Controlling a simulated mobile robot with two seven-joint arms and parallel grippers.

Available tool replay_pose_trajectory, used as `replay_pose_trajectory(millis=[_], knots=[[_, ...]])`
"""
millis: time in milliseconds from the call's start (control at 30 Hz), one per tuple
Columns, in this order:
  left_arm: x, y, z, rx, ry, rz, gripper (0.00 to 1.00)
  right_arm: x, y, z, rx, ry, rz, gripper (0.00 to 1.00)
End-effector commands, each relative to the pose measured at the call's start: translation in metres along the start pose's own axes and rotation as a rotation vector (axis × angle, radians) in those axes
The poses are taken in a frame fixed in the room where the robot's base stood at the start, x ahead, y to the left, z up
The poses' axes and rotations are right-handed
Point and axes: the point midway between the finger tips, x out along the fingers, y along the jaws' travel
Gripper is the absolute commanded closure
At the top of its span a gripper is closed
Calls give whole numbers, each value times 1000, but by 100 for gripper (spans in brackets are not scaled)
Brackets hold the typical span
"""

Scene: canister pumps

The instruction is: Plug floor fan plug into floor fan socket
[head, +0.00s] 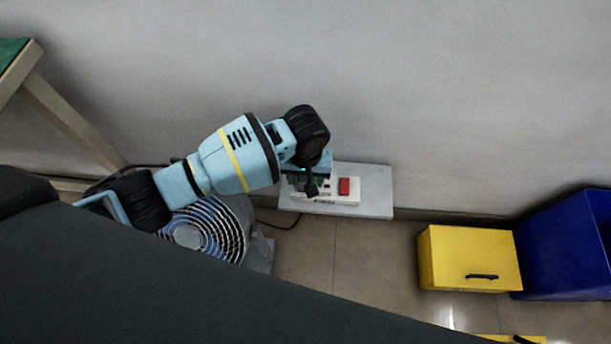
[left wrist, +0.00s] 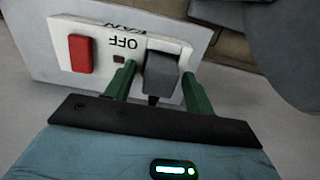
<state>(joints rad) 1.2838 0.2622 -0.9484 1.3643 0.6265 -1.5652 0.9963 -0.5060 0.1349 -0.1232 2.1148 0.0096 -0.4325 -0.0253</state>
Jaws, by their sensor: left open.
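A white socket strip (head: 348,199) with a red switch sits on a pale board by the wall. In the left wrist view the strip (left wrist: 98,47) shows upside-down "FAN" and "OFF" lettering. A dark grey plug (left wrist: 162,75) stands at the strip, over its socket end; it hides the socket holes, and I cannot tell how deep it sits. My left gripper (head: 312,180) is over the strip. Its green fingers (left wrist: 157,78) are open, one on each side of the plug, with a gap visible. My right gripper is not in view.
A floor fan (head: 205,230) stands below my left arm, with a dark cord (head: 285,225) on the floor beside it. The pale board (head: 377,192) carries the strip. A yellow box (head: 468,258) and blue bin (head: 560,245) stand right. Floor between board and box is clear.

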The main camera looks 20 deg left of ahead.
Motion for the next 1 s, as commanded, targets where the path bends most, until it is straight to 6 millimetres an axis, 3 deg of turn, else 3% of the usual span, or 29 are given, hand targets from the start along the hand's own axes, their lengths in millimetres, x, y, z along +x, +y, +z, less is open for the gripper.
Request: replay_pose_trajectory(millis=[533, 700, 1000], knots=[[-100, 1, 0, 0, 3, 4, 46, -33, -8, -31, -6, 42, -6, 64], [-115, 1, 0, 0, 0, 2, 46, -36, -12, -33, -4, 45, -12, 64], [-119, 0, 0, -1, -1, 2, 46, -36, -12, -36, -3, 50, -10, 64]])
